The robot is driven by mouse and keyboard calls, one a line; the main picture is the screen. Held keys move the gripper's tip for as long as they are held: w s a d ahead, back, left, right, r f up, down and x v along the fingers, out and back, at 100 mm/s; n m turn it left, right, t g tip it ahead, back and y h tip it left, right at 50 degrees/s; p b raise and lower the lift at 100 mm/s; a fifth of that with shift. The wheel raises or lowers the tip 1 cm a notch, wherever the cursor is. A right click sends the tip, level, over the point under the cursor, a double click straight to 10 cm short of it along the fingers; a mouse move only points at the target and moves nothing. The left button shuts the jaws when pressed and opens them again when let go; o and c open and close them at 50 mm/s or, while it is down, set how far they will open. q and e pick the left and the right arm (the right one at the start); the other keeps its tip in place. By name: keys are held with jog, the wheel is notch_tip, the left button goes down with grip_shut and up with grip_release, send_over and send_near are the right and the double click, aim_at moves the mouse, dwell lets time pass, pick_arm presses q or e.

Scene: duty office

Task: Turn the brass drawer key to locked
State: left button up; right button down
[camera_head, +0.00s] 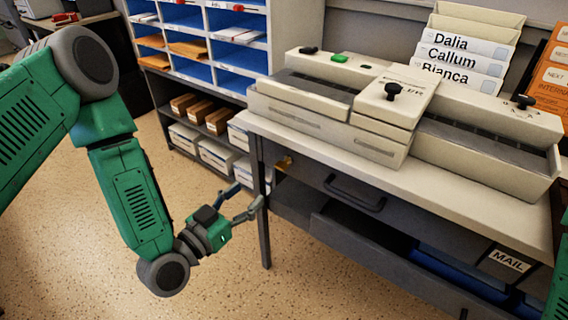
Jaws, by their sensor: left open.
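The small brass key (284,162) sits at the upper left of the dark grey drawer front (315,178), under the desk's pale top. It is too small to tell which way it is turned. My left gripper (246,197) is open and empty, its two fingers spread, beside the desk's left front leg. It is below and left of the key and apart from it in the picture. My right gripper is out of view; a green part of my own shows at the right edge.
A beige machine (400,110) stands on the desktop (480,198). The drawer has a dark handle (355,194). Below is an open compartment with blue inside and a MAIL label (508,260). Shelves with boxes (205,150) stand behind my left gripper. The floor at front left is clear.

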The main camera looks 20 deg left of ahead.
aim_at(282, 165)
pick_arm(q)
jog(key=b+x, duration=0.1)
jog(key=x, duration=0.6)
jog(key=b+x, duration=0.1)
jog(key=x, duration=0.3)
jog(key=shift+w+d+b, duration=0.1)
jog(key=shift+d+b, duration=0.25)
jog(key=shift+d, duration=0.1)
jog(key=shift+w, duration=0.5)
jog(key=shift+a, duration=0.2)
jog(key=shift+d, duration=0.25)
grip_shut()
